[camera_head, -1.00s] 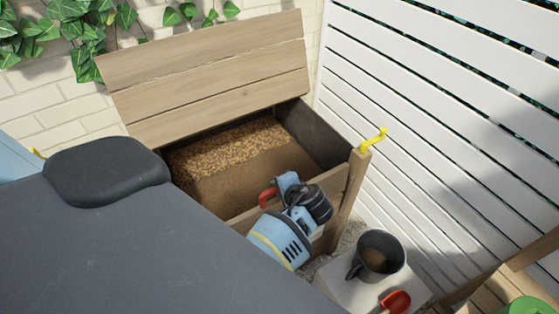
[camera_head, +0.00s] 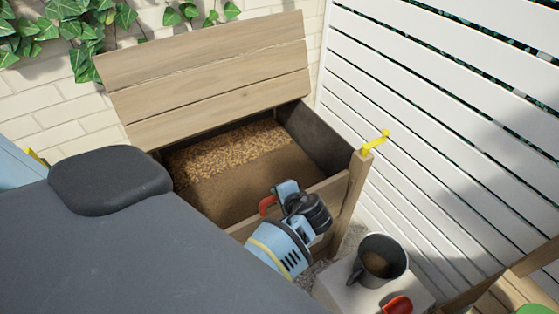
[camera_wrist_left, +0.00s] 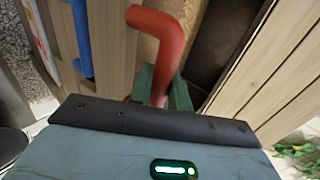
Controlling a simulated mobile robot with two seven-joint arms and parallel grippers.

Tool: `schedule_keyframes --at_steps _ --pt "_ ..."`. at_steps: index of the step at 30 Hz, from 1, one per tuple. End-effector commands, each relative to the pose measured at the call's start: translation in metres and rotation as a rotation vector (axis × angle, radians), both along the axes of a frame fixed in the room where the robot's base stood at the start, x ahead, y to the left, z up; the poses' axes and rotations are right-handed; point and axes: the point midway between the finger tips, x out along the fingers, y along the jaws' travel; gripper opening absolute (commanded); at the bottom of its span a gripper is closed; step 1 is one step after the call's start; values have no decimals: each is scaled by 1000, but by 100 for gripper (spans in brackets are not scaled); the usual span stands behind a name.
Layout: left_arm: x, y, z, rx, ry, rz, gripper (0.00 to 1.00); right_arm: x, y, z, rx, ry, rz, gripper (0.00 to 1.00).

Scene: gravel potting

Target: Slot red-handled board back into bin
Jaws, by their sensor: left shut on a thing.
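The wooden bin (camera_head: 331,188) stands with its slatted lid (camera_head: 215,75) raised and coarse brown material (camera_head: 225,150) inside. My left gripper (camera_head: 272,196) is at the bin's front wall, shut on the red handle (camera_head: 267,205). In the left wrist view the bent red handle (camera_wrist_left: 166,48) rises from between my dark green fingers (camera_wrist_left: 160,88). The board below the handle is hidden by my gripper and wrist, so I cannot tell how it sits relative to the bin's front. My right gripper is not in view.
A grey mug (camera_head: 378,262) with brown contents stands on a pale block (camera_head: 335,285) at the lower right, beside a red object (camera_head: 397,305). A yellow hook (camera_head: 375,143) tops the bin's right post. A white slatted fence (camera_head: 440,130) closes the right side.

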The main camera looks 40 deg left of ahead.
Motion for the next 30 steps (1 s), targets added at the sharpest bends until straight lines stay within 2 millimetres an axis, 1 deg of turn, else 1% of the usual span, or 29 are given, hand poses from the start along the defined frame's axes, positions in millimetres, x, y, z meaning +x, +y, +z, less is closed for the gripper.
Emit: schedule_keyframes --at_steps 8,9,14,15,20,21,26,30 --pt "2 1 1 4 -7 -1 0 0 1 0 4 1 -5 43" --pt "2 1 1 4 -7 -1 21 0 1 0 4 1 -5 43" --pt "2 1 1 3 -5 -1 42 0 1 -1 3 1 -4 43" --pt "1 1 1 2 -5 -1 44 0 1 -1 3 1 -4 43" --pt "1 1 0 2 -3 -1 44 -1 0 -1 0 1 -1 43" --pt "-1 0 -2 0 2 0 46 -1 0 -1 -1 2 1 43" --pt "0 0 -2 0 2 0 66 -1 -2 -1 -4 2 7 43" --pt "0 0 -3 -1 2 -1 66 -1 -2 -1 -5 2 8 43"
